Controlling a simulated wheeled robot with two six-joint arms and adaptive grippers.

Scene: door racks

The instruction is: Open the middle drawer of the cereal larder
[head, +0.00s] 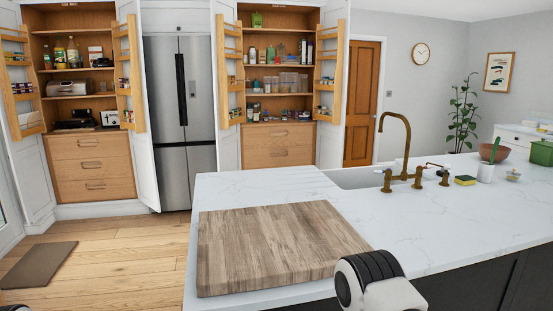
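Two open larders stand against the back wall. The left larder (48,130) has three shut wooden drawers under its shelves; its middle drawer (92,168) has a recessed handle. The right larder (242,145) holds jars, clear containers and upright boxes, with shut drawers (279,145) below; the island hides its lower part. I cannot tell from labels which one is the cereal larder. Neither gripper is in view; only a white and black part of my arm shows at the bottom.
A marble island (450,215) with a wooden board (275,245) and a brass tap (397,150) fills the front and right. A steel fridge (180,110) stands between the larders. Open larder doors (139,110) stick out. Wooden floor (125,255) is free at left, with a mat (40,265).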

